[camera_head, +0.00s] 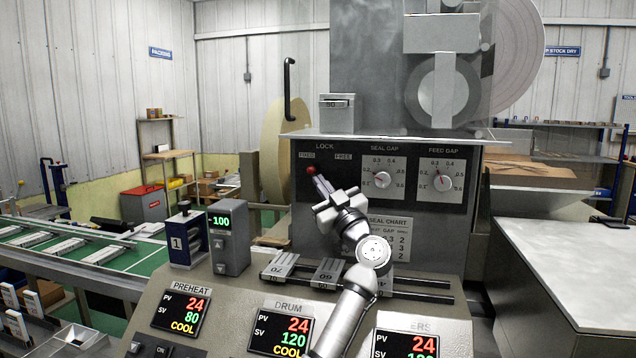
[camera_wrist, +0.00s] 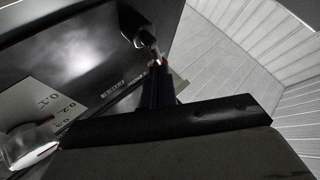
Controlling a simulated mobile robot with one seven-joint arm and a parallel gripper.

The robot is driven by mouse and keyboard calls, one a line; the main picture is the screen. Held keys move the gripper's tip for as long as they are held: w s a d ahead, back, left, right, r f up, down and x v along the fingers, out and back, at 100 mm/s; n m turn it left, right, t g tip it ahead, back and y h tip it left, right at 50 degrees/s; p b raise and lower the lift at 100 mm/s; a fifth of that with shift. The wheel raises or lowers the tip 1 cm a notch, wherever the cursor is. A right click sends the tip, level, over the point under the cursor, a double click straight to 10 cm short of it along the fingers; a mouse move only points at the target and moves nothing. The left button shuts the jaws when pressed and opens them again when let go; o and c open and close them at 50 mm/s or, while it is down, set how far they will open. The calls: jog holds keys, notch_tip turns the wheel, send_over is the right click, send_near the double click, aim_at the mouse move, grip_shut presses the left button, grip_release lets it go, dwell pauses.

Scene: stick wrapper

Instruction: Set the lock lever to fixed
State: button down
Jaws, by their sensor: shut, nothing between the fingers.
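The lock lever's red knob (camera_head: 311,169) shows on the dark panel under the word LOCK, just below and between the FIXED label (camera_head: 307,156) and the FREE label (camera_head: 343,156), nearer FIXED. Its shaft and pivot are hidden, so its exact setting is unclear. My gripper (camera_head: 316,179) is shut, its tips at or very close to the knob from below right; contact cannot be told. In the wrist view my narrow fingers (camera_wrist: 162,82) point up at a small patch of red, beside a metal rod with a dark rounded end (camera_wrist: 133,24).
Seal gap dial (camera_head: 382,179) and feed gap dial (camera_head: 443,182) sit on the panel right of my gripper. A black handle (camera_head: 289,88) stands above left. Blocks on rails (camera_head: 327,272) and display boxes (camera_head: 230,238) lie below.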

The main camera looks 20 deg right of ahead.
dwell(0.4)
jog(key=n+g+b, duration=0.1)
jog(key=w+n+g+y+b, duration=0.1)
jog(key=shift+w+a+f+n+g, duration=0.1)
jog(key=shift+a+f+n+g, duration=0.1)
jog(key=shift+n+g, duration=0.1)
jog(key=shift+a, duration=0.1)
dwell(0.3)
